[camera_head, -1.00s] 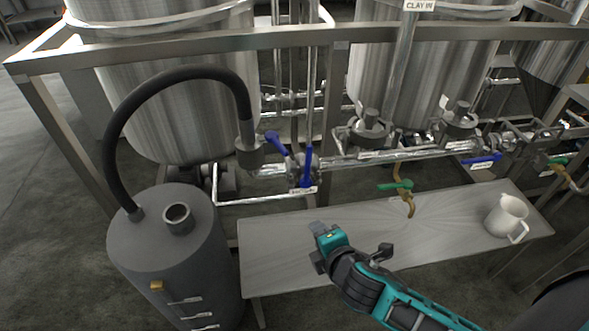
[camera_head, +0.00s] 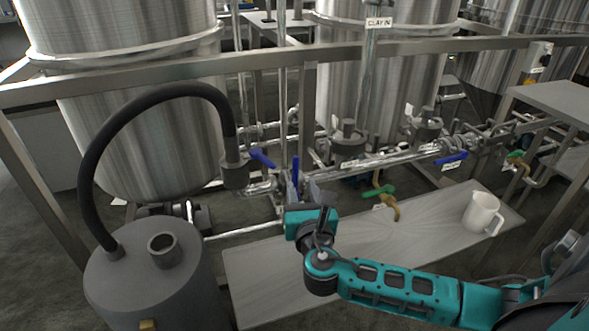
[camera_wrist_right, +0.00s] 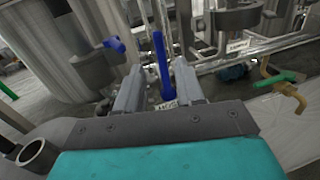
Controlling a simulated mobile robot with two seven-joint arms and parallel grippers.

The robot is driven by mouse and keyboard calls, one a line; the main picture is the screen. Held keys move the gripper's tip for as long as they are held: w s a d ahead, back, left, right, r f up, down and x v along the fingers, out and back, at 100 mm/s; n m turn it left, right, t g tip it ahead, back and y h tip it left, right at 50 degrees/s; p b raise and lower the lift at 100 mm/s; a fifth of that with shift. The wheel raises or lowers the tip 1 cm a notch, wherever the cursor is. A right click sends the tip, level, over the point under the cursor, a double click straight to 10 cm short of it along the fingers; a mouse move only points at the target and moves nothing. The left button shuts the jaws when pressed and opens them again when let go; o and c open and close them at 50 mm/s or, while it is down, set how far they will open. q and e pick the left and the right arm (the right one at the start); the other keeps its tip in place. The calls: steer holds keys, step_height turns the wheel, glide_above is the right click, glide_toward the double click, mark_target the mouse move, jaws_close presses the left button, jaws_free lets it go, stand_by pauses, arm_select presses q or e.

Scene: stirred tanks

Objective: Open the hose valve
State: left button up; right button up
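A blue valve handle (camera_head: 295,170) stands upright on the pipework behind the bench, above a small white label that I can only partly read. In the right wrist view the same handle (camera_wrist_right: 160,62) rises between the two grey fingers of my right gripper (camera_wrist_right: 158,88). The fingers are open, with a gap showing on both sides of the handle. In the head view my right gripper (camera_head: 301,190) is at this handle and hides its lower part and the label. A second blue handle (camera_head: 262,158) sits just left of it, tilted. My left gripper is not in view.
A grey tank (camera_head: 150,285) with a black hose (camera_head: 110,140) arching to the pipework stands at left. A bench (camera_head: 400,235) carries a white jug (camera_head: 482,213). A green-handled tap (camera_head: 385,200) is over the bench. A steel frame rail (camera_head: 260,62) crosses above.

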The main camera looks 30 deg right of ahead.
mark_target(296, 168)
steer(key=b+x, duration=0.1)
steer(key=x, duration=0.8)
steer(key=shift+w+d+f+b, duration=0.1)
steer(key=shift+w+b, duration=0.15)
steer(key=shift+b, duration=0.1)
steer(key=shift+c, duration=0.2)
jaws_close()
